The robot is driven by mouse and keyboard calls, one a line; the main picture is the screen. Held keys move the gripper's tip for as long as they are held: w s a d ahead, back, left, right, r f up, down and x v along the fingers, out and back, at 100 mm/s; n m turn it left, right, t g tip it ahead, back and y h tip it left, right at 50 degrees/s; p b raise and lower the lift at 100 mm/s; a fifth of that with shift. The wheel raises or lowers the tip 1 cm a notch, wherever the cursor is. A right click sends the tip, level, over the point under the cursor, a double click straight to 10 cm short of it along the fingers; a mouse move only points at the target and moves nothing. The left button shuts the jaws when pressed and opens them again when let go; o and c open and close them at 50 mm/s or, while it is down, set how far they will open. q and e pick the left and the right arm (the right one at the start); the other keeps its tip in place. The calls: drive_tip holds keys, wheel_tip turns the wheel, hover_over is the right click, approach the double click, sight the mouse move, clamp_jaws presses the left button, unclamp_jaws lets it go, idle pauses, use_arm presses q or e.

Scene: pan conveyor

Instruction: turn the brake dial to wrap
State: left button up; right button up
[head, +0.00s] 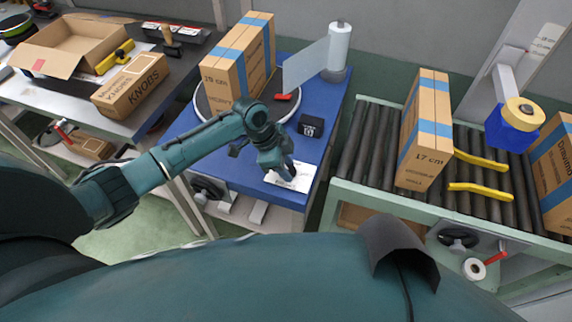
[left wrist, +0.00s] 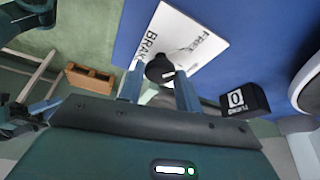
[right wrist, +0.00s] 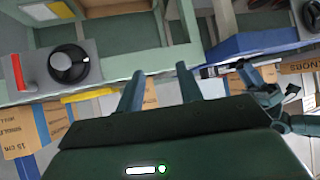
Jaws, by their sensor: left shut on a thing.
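The brake dial (left wrist: 160,68) is a small black knob on a white label plate (left wrist: 190,30). The plate reads "FREE" on one side and what looks like "BRAKE" on the other. In the head view the plate (head: 296,181) lies at the front edge of the blue turntable bench, and the dial is hidden by my left gripper (head: 284,173). In the left wrist view my left gripper (left wrist: 158,77) is shut on the dial, with a finger on each side. My right gripper (right wrist: 160,82) has its fingers apart with nothing between them; it is outside the head view.
A tall carton (head: 240,70) stands on the turntable behind my left arm. A small black counter box (head: 311,126) sits beside the plate. A roller conveyor (head: 350,155) to the right carries a 17 cm carton (head: 421,150) and yellow guides (head: 480,190).

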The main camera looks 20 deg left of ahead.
use_arm(q)
drive_tip(key=c, duration=0.4)
drive_tip(key=shift+o, duration=0.2)
